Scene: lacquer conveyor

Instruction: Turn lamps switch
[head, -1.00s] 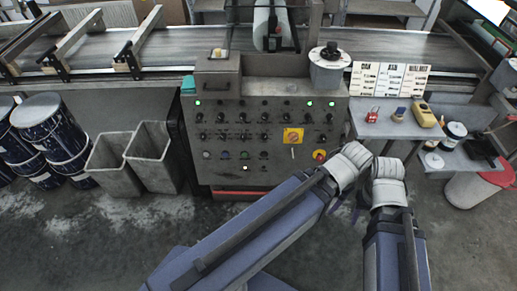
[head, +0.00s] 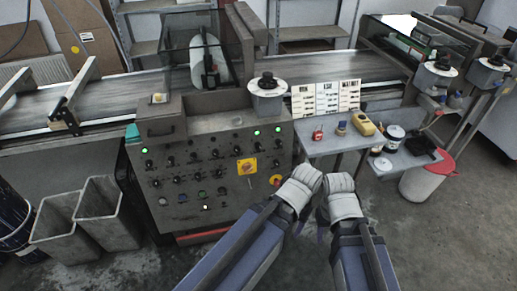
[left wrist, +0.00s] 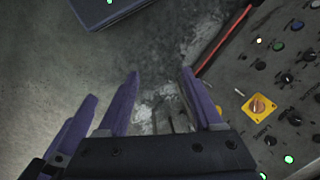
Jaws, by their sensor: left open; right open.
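The grey control panel (head: 215,160) carries rows of small dark knobs, green and white lights, and a yellow plate with an orange rotary knob (head: 246,167). Its labels are too small to read, so I cannot tell which is the lamps switch. The left wrist view also shows the orange knob (left wrist: 257,105), right of my left gripper (left wrist: 160,74). That gripper is open and empty, apart from the panel. In the head view both wrists are close together at the panel's lower right. My right gripper (head: 323,226) is mostly hidden under its wrist.
A red-and-yellow button (head: 276,181) is at the panel's right, near my left wrist. Grey bins (head: 105,212) stand left. A conveyor (head: 110,95) runs behind.

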